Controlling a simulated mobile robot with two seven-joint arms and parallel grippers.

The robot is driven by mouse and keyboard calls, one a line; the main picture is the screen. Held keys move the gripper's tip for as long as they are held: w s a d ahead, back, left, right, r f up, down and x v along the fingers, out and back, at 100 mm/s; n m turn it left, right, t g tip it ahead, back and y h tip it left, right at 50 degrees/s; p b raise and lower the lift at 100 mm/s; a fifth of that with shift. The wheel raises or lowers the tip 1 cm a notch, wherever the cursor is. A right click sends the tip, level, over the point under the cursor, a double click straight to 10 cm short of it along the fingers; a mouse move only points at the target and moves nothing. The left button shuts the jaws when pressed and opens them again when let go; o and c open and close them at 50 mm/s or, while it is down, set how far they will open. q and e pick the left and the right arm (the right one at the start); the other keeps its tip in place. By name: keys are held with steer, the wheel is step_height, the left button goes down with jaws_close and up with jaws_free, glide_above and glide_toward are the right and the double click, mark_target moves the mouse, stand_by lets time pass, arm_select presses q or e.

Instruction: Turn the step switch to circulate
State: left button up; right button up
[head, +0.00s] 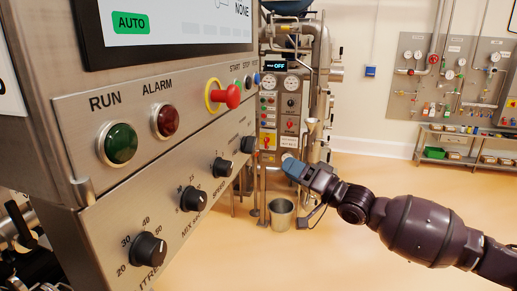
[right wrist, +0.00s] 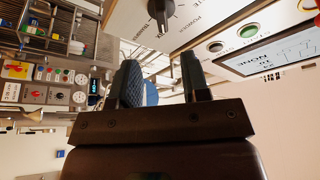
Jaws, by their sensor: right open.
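The near steel control panel (head: 165,150) has a row of black knobs. The far-end knob (head: 248,144) is the one closest to my right gripper (head: 290,163); its label is not readable in the head view. In the right wrist view, a black knob (right wrist: 160,14) sits on the panel beside the word POWDER; it appears to be the step switch, but its exact setting cannot be read. My right gripper (right wrist: 161,82) is open, apart from the knob, with no grasped object visible. My left gripper is not in view.
Red mushroom button (head: 231,96), red lamp (head: 166,121) and green lamp (head: 119,144) stand out from the panel above the knobs. A background machine (head: 284,90) and a metal bucket (head: 281,214) stand beyond. Open floor lies at right.

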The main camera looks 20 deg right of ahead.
mark_target(249, 145)
steer(key=p+x, duration=0.1)
steer(key=x, duration=0.9)
steer(key=shift+w+a+r+m, duration=0.2)
steer(key=shift+a+m, duration=0.1)
steer(key=shift+a, duration=0.05)
jaws_close()
